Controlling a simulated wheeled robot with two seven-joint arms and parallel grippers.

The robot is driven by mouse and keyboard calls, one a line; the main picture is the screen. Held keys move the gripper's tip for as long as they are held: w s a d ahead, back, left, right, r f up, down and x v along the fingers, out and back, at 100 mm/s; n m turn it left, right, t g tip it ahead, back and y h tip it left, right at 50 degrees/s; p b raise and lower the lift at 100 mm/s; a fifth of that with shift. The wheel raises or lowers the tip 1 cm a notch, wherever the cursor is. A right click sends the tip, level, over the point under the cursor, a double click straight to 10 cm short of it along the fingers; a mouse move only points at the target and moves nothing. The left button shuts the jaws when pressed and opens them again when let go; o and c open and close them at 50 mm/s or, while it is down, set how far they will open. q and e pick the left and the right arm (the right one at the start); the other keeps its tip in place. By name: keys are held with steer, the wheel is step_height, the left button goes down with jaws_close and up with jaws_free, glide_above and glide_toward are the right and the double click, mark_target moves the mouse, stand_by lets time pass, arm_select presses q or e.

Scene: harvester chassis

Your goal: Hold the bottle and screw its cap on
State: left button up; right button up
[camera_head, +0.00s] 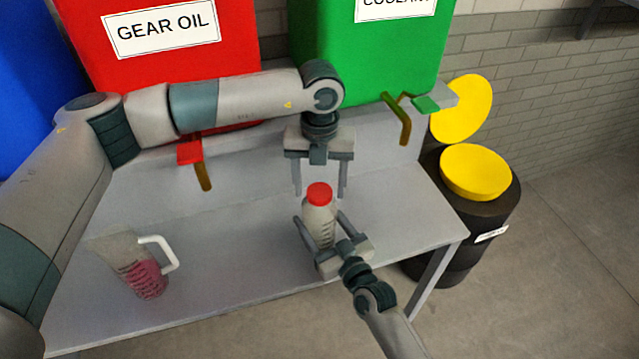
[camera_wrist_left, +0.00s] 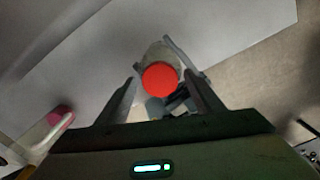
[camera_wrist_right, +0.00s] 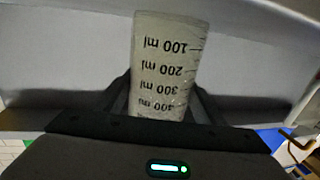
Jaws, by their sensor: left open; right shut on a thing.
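The bottle (camera_head: 319,222) is pale and translucent, with a red cap (camera_head: 319,193) on its top. My right gripper (camera_head: 320,228) is shut on the bottle's body and holds it near the table's front edge. In the right wrist view the bottle (camera_wrist_right: 165,65) shows its ml scale upside down between the fingers. My left gripper (camera_head: 320,190) is open and points down, above and behind the cap in the head view. In the left wrist view the red cap (camera_wrist_left: 160,78) lies just beyond the open fingers, apart from them. How tightly the cap sits cannot be told.
A measuring jug (camera_head: 130,262) with pink liquid stands on the grey table (camera_head: 240,270) at left. Red gear oil (camera_head: 160,60) and green coolant (camera_head: 365,50) tanks with taps stand behind. A black bin (camera_head: 480,215) with a yellow lid stands at right.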

arm_select(q)
steer(key=shift+r, duration=0.1)
steer(key=shift+r, duration=2.2)
steer(key=shift+c, duration=0.2)
steer(key=n, duration=0.2)
steer(key=r+n, duration=0.1)
steer(key=shift+r+n, duration=0.2)
steer(key=shift+n, duration=0.2)
steer(key=n, duration=0.1)
steer(key=r+n, duration=0.1)
steer(key=n, duration=0.3)
steer(key=shift+r, duration=0.4)
steer(key=shift+f, duration=0.2)
steer(key=shift+f, duration=3.85)
